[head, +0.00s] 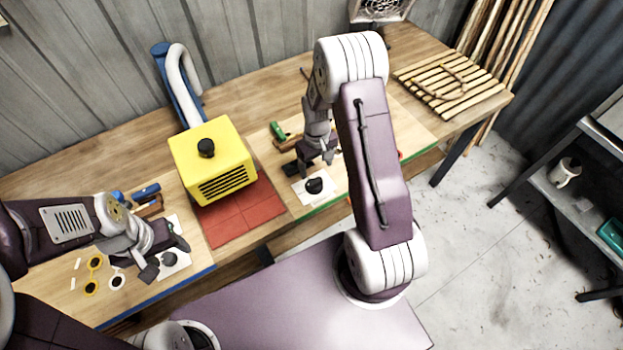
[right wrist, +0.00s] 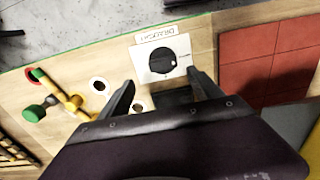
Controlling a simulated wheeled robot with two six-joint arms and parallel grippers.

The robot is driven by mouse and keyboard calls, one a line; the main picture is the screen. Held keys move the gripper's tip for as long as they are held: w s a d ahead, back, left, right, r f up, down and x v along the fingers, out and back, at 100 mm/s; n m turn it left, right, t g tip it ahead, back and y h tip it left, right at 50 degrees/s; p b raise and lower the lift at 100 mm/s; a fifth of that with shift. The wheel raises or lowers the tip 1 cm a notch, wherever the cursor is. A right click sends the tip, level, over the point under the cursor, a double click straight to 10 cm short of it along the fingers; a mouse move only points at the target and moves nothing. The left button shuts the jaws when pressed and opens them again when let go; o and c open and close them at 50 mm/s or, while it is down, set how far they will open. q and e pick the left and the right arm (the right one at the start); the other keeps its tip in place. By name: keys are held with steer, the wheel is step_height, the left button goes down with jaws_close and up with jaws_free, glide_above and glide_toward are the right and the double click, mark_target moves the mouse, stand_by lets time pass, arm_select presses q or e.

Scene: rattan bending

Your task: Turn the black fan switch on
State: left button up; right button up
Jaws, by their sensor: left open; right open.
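A black round knob (head: 314,185) sits on a white plate on the right-hand board. In the right wrist view the same black knob (right wrist: 168,61) has a small label above it that seems to read "DRAUGHT". My right gripper (head: 315,163) is open and empty, just behind the knob; in the right wrist view its fingertips (right wrist: 160,88) are apart, below the plate, not touching the knob. A second dark knob (head: 169,258) is on a white plate at the left. My left gripper (head: 163,255) is open beside it. A fan (head: 380,9) stands at the back wall.
A yellow box (head: 214,160) with a hose stands on red tiles (head: 240,219) between the boards. A dark block (right wrist: 172,97) lies close to my right fingers. A slatted rack (head: 450,85) lies at the back right.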

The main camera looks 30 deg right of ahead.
mark_target(314, 182)
steer(key=f, duration=0.2)
steer(key=f+p, duration=0.1)
steer(key=f, duration=0.2)
steer(key=a+f, duration=0.1)
steer(key=f, duration=0.1)
steer(key=shift+f+p, duration=0.2)
steer(key=shift+p, duration=0.15)
steer(key=shift+d+f, duration=0.25)
steer(key=shift+f, duration=0.2)
arm_select(q)
steer(key=shift+a+r, duration=0.3)
steer(key=shift+r, duration=0.6)
arm_select(e)
steer(key=shift+a, duration=0.15)
steer(key=c, duration=1.4)
